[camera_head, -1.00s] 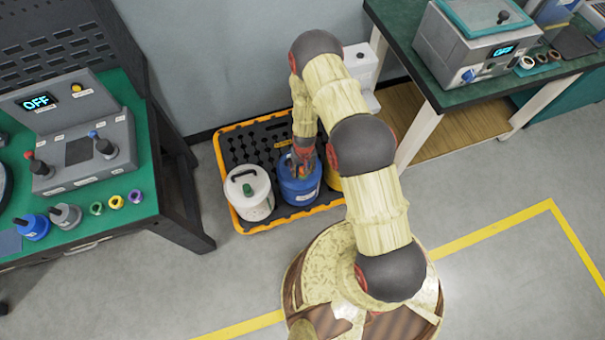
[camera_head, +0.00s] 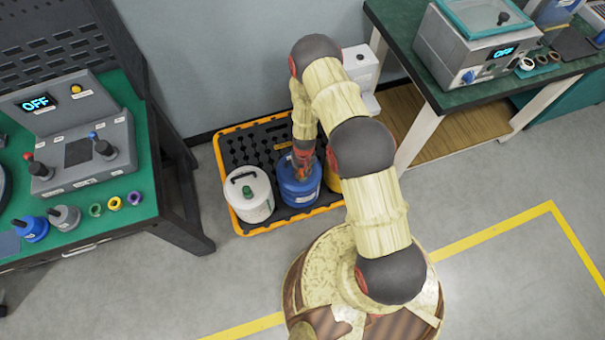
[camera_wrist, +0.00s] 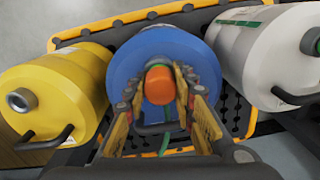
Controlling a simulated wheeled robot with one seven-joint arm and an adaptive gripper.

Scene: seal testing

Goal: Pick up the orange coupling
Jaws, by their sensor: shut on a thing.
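The orange coupling (camera_wrist: 160,85) shows in the wrist view, between the fingers of my gripper (camera_wrist: 160,100). It is at the top of the blue canister (camera_wrist: 128,68), and I cannot tell whether it touches the canister. My gripper is shut on the orange coupling. In the head view my gripper (camera_head: 302,167) points down over the blue canister (camera_head: 300,190), and the coupling is mostly hidden there.
A white canister (camera_head: 248,197) and a yellow canister (camera_wrist: 55,95) flank the blue one on a black tray with an orange rim (camera_head: 228,127). Green benches stand at left (camera_head: 145,185) and right (camera_head: 445,100). Grey floor in front is clear.

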